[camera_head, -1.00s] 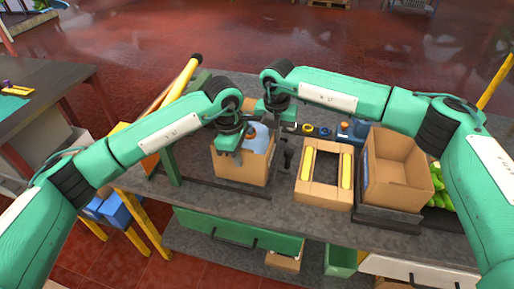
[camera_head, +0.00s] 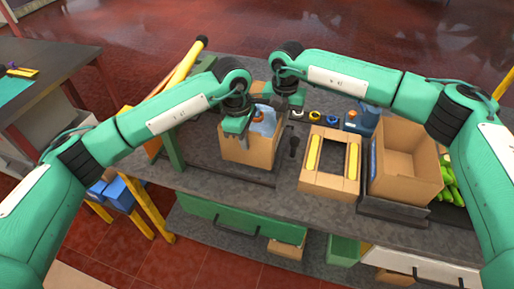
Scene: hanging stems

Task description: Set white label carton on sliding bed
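An open brown carton (camera_head: 248,154) with a blue bottle (camera_head: 265,121) in it stands at the left of the bench. My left gripper (camera_head: 237,128) points down at its upper left edge; the fingers overlap the rim, and I cannot tell whether they grip it. My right gripper (camera_head: 290,102) is behind its right side, with fingertips partly hidden. Another open carton (camera_head: 408,174) stands at the right on a dark low platform (camera_head: 394,207). A blue mark shows on its left side. No white label is clear on either carton. I cannot tell for sure which part is the sliding bed.
Between the cartons lies a cardboard frame (camera_head: 328,188) with yellow strips. Small coloured fittings (camera_head: 315,117) and a blue item stand behind it. Green produce (camera_head: 447,184) is at the far right. A green post (camera_head: 174,150) and yellow rail (camera_head: 183,66) stand left. The front bench strip is bare.

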